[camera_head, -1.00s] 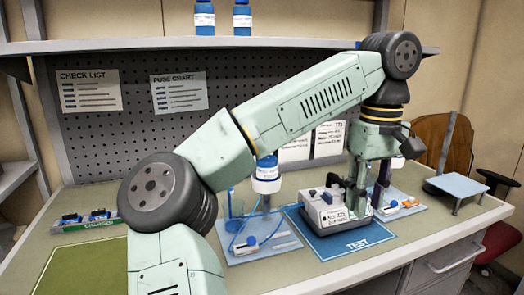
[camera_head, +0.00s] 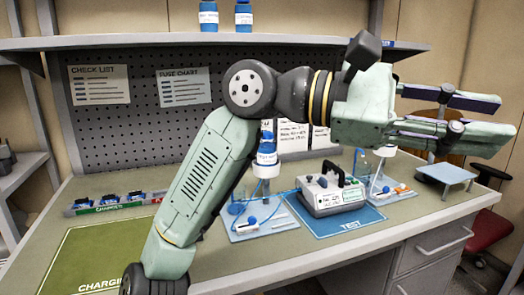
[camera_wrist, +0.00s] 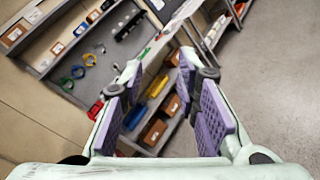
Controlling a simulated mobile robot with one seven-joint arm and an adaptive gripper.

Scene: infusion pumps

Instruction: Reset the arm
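My gripper (camera_head: 482,120) is raised above the right part of the bench and points to the right in the head view. Its two purple-padded fingers are spread apart with nothing between them. In the wrist view my gripper (camera_wrist: 165,110) is also open and empty, facing shelves and floor away from the bench. My arm is folded up across the middle of the head view. A grey infusion pump (camera_head: 328,192) with a dark handle sits on the blue TEST mat (camera_head: 365,221), below and left of the gripper, apart from it.
A shelf (camera_head: 150,44) with blue bottles hangs over the bench. Stands with bottles and blue tubing (camera_head: 262,226) flank the pump. A green charging mat (camera_head: 100,250) and a tray (camera_head: 85,209) of small items are at left. A small platform (camera_head: 446,174) stands at right.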

